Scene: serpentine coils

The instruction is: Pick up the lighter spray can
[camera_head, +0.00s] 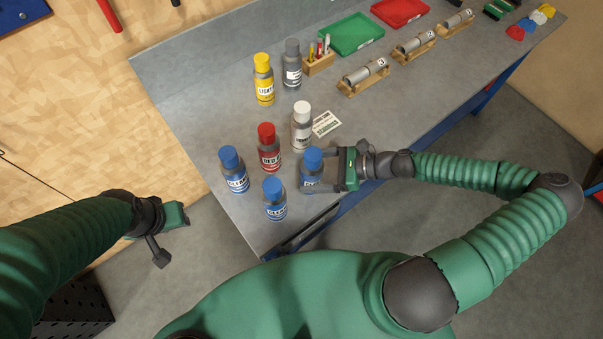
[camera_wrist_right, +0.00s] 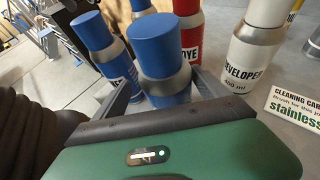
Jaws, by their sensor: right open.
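Several spray cans stand upright at the near end of the grey bench. Three have blue caps: a right one (camera_head: 312,163), a front one (camera_head: 274,198) and a left one (camera_head: 233,170). My right gripper (camera_head: 308,172) is open, with its fingers either side of the right blue can; this can is also between the fingers in the right wrist view (camera_wrist_right: 163,58). Contact cannot be told. Behind are a red-capped can (camera_head: 268,148), a white-capped developer can (camera_head: 302,126), a yellow can (camera_head: 263,80) and a grey can (camera_head: 292,65). My left gripper (camera_head: 172,238) hangs off the bench's left side; its jaw opening is unclear.
A small printed card (camera_head: 326,123) lies beside the white-capped can. A wooden holder (camera_head: 318,64), a green tray (camera_head: 351,34), a red tray (camera_head: 400,10) and metal cylinders on wooden stands (camera_head: 365,73) are farther back. The bench's front edge is close to my right gripper.

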